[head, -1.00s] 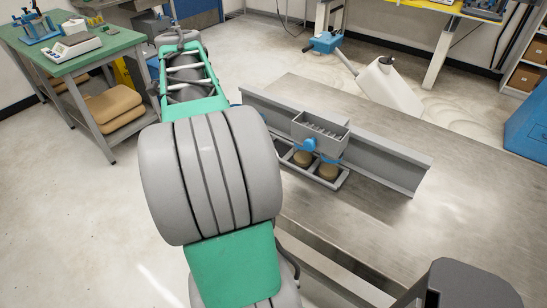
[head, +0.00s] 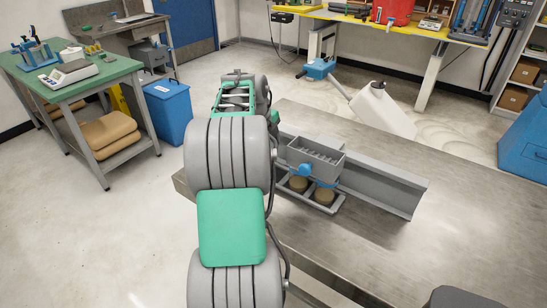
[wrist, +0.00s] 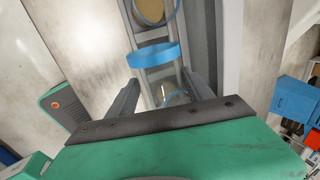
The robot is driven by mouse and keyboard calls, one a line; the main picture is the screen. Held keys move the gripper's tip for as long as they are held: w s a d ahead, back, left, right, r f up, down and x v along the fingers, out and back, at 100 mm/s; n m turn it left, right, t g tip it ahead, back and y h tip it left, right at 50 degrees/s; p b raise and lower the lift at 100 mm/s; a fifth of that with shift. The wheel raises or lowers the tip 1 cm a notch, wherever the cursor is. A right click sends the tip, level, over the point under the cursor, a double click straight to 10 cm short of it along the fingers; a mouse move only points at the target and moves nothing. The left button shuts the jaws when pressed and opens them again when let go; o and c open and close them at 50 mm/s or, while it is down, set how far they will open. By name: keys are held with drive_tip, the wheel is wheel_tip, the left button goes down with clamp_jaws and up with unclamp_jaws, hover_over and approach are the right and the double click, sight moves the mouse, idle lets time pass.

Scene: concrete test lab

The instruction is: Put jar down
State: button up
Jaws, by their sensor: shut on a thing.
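In the wrist view, my gripper (wrist: 160,82) is shut on a clear, glassy jar (wrist: 178,97), seen partly between the two dark fingers. The jar is over or in the near end of a narrow grey rack (wrist: 158,72); I cannot tell whether it touches it. Blue rings (wrist: 153,56) cross the rack ahead of the jar, with a round brown disc (wrist: 150,10) in the far one. In the head view the rack (head: 337,208) is on the metal table with brown discs (head: 324,195) in it. My arm hides my gripper and the jar there.
A grey slotted box (head: 316,157) stands just behind the rack, against a long grey metal beam (head: 385,186). A green-topped bench (head: 100,70) and blue bin (head: 168,110) are at left.

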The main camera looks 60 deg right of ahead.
drive_tip(key=d+f+p, duration=0.1)
drive_tip(key=d+f, duration=0.2)
drive_tip(key=f, duration=0.1)
drive_tip(key=shift+w+d, duration=0.1)
drive_tip(key=shift+d, duration=0.1)
drive_tip(key=x, duration=0.1)
drive_tip(key=p+x, duration=0.1)
drive_tip(key=x, duration=0.1)
drive_tip(key=shift+w+a+f, duration=0.15)
drive_tip(key=shift+a+f, duration=0.15)
drive_tip(key=shift+f, duration=0.15)
drive_tip(key=shift+f+b, duration=0.35)
drive_tip(key=shift+b, duration=0.25)
drive_tip(key=shift+f, duration=0.15)
drive_tip(key=o, duration=1.7)
